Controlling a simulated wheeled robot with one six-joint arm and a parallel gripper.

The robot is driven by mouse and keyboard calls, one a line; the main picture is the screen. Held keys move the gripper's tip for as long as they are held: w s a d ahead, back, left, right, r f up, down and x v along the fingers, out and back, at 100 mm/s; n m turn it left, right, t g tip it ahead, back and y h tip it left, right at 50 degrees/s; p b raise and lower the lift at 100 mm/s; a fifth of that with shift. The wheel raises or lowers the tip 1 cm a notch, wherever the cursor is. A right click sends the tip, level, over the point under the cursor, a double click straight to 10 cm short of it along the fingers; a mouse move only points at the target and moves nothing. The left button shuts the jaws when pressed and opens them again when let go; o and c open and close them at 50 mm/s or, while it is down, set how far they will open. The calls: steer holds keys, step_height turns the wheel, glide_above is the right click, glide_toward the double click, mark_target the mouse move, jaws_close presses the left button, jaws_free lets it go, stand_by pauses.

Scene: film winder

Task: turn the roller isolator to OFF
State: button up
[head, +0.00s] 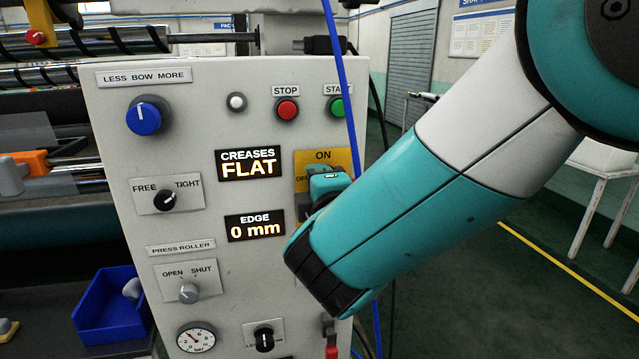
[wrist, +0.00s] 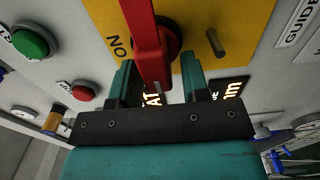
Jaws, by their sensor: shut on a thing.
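The roller isolator's yellow plate (head: 312,158) is on the right side of the panel in the head view, with ON at its top and OFF at its left. I cannot tell exactly which label the handle points to.
A short metal peg (wrist: 216,43) sticks out of the yellow plate beside the handle. The red STOP button (head: 287,110) and green START button (head: 337,108) are just above. A blue cable (head: 343,80) runs down the panel's right edge.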

stand_by(0.4)
steer(key=o, duration=0.6)
steer(key=shift+c, duration=0.2)
steer(key=shift+s, duration=0.1)
steer(key=b+v, duration=0.7)
steer(key=v, duration=1)
steer(key=shift+s, duration=0.15)
